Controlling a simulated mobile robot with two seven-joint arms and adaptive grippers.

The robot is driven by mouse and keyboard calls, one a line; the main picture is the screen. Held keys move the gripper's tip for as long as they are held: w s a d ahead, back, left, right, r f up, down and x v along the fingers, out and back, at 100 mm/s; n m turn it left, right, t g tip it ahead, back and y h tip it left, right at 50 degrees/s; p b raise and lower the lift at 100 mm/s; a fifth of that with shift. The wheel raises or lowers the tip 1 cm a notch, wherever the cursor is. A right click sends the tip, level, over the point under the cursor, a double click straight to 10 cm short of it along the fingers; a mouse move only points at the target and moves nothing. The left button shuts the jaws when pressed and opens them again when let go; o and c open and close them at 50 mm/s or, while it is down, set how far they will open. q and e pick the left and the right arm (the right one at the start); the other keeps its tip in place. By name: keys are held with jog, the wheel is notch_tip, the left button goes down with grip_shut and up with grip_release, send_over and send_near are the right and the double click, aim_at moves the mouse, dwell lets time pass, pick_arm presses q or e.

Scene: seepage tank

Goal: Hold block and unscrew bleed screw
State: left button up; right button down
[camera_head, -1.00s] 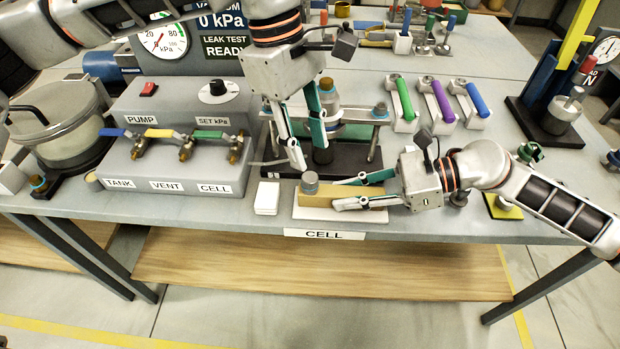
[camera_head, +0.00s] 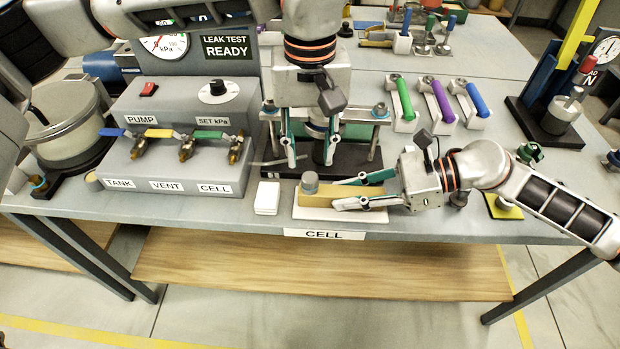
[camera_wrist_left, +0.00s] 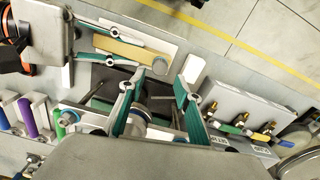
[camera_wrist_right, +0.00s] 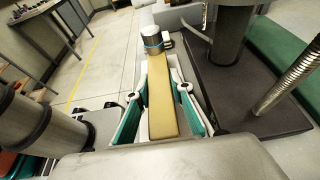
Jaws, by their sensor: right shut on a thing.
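The brass-coloured block (camera_head: 335,197) lies on a white plate (camera_head: 300,212) at the table's front edge. The grey bleed screw (camera_head: 310,183) stands upright at the block's left end. My right gripper (camera_head: 350,192) is shut on the block, with one finger along each long side. My left gripper (camera_head: 311,160) points down, open and empty, behind the screw over the dark cell base. In the left wrist view the screw (camera_wrist_left: 160,66) appears just beyond the fingertips, apart from them.
The cell fixture (camera_head: 352,113), with posts and a green plate, stands close behind the block. A white pad (camera_head: 267,198) lies left of the block. The valve box (camera_head: 180,175) is further left. Several coloured-handled clamps (camera_head: 440,103) stand at the right.

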aim_at(310, 176)
pick_arm(q)
jog(key=shift+f, duration=1.55)
jog(key=m, duration=0.5)
jog(key=shift+m, duration=1.1)
jog(key=m, duration=0.3)
jog(key=shift+f, duration=0.15)
jog(key=shift+f, duration=1.35)
